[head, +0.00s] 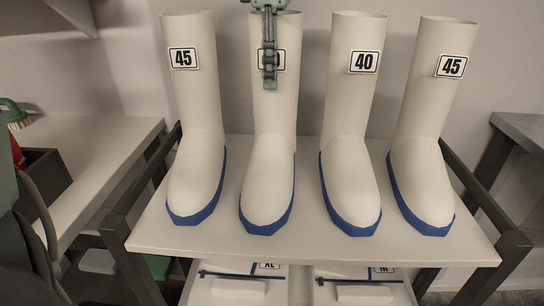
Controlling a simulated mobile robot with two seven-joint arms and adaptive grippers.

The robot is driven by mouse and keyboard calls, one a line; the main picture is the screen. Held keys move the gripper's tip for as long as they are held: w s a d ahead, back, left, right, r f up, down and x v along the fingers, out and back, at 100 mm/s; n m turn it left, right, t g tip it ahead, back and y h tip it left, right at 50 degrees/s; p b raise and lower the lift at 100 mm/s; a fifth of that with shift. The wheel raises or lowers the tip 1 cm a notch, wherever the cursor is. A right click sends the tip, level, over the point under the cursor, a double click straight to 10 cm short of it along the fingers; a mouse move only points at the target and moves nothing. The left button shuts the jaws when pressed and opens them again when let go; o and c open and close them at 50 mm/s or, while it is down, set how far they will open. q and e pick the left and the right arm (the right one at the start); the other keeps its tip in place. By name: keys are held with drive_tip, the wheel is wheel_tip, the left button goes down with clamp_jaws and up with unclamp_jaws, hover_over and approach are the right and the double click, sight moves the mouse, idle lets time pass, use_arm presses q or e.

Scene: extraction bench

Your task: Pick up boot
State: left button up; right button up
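Four white boots with blue soles stand upright in a row on a white shelf top (290,245). The far-left boot (195,130) is labelled 45. The second boot (268,160) has a label mostly covered by my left gripper (269,84). The third boot (350,130) is labelled 40, and the far-right boot (425,130) is labelled 45. My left gripper points down at the second boot's upper front, overlapping its rim and shaft. I see it edge-on with one finger line showing, so its opening and any contact are unclear. My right gripper is not in view.
Dark frame rails (130,215) edge the shelf on both sides. Below are packs labelled XL (268,266) and another partly hidden label. A white bench (95,150) with a dark box (45,183) and a brush (14,113) is at left; a grey table (525,128) is at right.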

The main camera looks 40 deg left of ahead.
use_arm(q)
clamp_jaws()
drive_tip(key=shift+r, duration=0.1)
idle(0.3)
